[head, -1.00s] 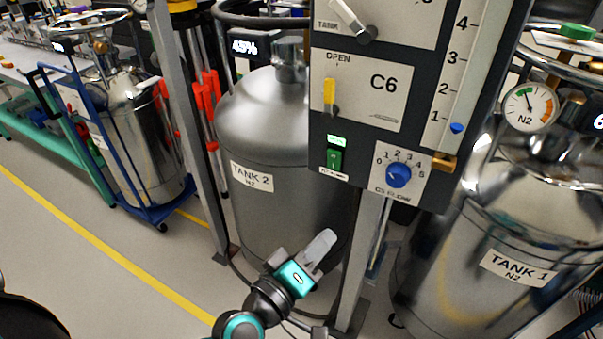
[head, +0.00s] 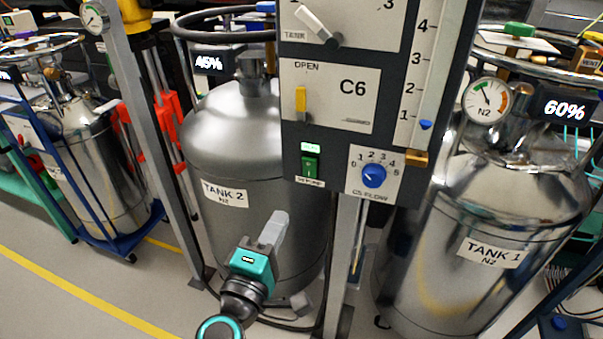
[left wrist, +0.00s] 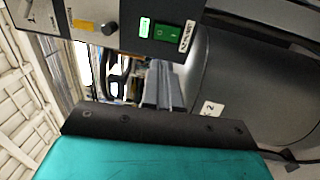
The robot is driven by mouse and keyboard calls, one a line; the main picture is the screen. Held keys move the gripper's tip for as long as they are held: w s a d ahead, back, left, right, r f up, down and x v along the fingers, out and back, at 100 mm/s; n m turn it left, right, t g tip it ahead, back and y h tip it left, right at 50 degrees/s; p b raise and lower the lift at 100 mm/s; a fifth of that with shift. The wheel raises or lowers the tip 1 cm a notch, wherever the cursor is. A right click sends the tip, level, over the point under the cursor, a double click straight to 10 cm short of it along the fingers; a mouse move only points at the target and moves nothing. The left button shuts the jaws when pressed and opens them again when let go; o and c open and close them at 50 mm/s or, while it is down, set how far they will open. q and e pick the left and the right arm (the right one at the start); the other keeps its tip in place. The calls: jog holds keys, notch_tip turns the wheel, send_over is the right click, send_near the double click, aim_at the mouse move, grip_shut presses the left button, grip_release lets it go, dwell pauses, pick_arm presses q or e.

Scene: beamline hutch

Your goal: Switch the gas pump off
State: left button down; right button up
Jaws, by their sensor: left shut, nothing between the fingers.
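The gas pump switch (head: 310,166) is a green rocker low on the dark grey panel (head: 331,140), with a small lit green display (head: 310,147) above it and a label below. In the left wrist view the green switch (left wrist: 166,32) and its lit display (left wrist: 144,27) show near the top, beyond the fingers. My left gripper (head: 278,222) is shut and empty, below and a little left of the switch, apart from it. Its closed fingers (left wrist: 163,85) point toward the panel in the left wrist view. My right gripper is not in view.
Beside the switch is the blue flow knob (head: 374,175); above is the yellow C6 valve lever (head: 300,100). TANK 2 (head: 225,150) stands behind the panel at left, TANK 1 (head: 490,210) at right. A grey post (head: 345,250) runs down below the panel.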

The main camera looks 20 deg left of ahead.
aim_at(307, 163)
pick_arm(q)
jog(key=w, duration=0.4)
jog(key=w+r+p, duration=0.1)
jog(key=w, duration=0.8)
jog(key=shift+d+r+p, duration=0.2)
jog(key=shift+r+p, duration=0.05)
jog(key=shift+p, duration=0.05)
jog(key=shift+r, duration=0.1)
jog(key=shift+w+r+p, duration=0.2)
jog(key=shift+p, duration=0.1)
jog(key=shift+s+f, duration=0.1)
